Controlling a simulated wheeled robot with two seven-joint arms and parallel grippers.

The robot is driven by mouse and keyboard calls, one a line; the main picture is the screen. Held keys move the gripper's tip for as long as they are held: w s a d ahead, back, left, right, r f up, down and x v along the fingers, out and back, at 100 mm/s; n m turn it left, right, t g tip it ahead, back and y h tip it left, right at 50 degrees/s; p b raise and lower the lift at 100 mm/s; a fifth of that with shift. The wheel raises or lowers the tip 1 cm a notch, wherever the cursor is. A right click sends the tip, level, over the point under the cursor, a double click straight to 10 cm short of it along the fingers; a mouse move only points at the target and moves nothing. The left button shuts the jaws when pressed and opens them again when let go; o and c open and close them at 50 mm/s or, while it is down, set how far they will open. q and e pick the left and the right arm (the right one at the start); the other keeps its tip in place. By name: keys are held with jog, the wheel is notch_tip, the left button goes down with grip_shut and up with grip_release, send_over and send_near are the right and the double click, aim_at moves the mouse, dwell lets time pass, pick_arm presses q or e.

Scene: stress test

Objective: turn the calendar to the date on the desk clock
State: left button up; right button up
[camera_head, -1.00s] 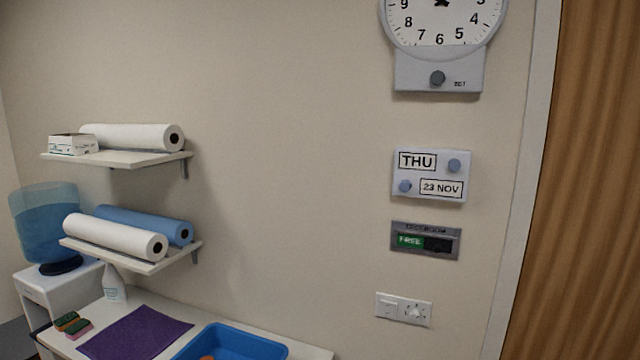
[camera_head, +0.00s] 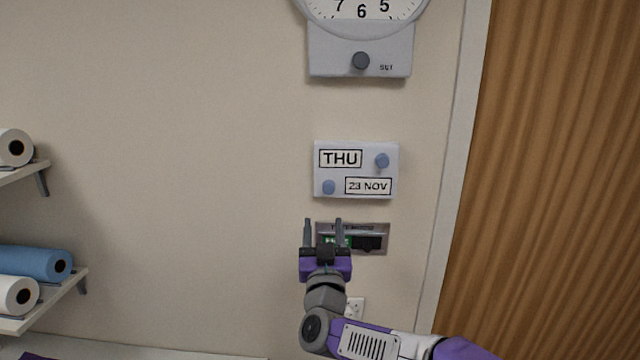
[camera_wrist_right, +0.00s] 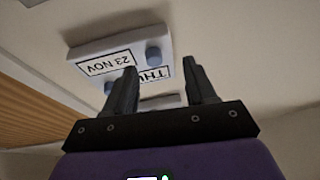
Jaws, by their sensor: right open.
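The wall calendar (camera_head: 355,172) is a white block reading THU in its upper window and 23 NOV in its lower one. It has a blue-grey knob (camera_head: 382,160) at upper right and another knob (camera_head: 328,187) at lower left. My right gripper (camera_head: 323,222) is open and empty just below the calendar, fingers pointing up. In the right wrist view the calendar (camera_wrist_right: 105,50) appears upside down beyond the fingers (camera_wrist_right: 162,75), which look apart from it. No desk clock shows. My left gripper is out of view.
A round wall clock (camera_head: 358,35) with a SET knob (camera_head: 361,60) hangs above, its top cut off. A FREE sign (camera_head: 375,243) and a switch plate (camera_head: 357,307) are partly behind my right arm. A wooden door (camera_head: 550,180) stands right; shelves with rolls (camera_head: 35,263) are left.

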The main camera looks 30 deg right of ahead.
aim_at(328, 190)
jog(key=shift+m+h, duration=0.4)
jog(key=shift+h, duration=0.1)
jog(key=w+d+r+p, duration=0.1)
jog(key=w+d+r, duration=0.1)
jog(key=w+d+r+p, duration=0.1)
jog(key=w+d+r, duration=0.1)
jog(key=w+r, duration=0.1)
jog(key=shift+d, duration=0.1)
jog(key=shift+c, duration=0.4)
jog(key=shift+w, duration=0.1)
grip_shut()
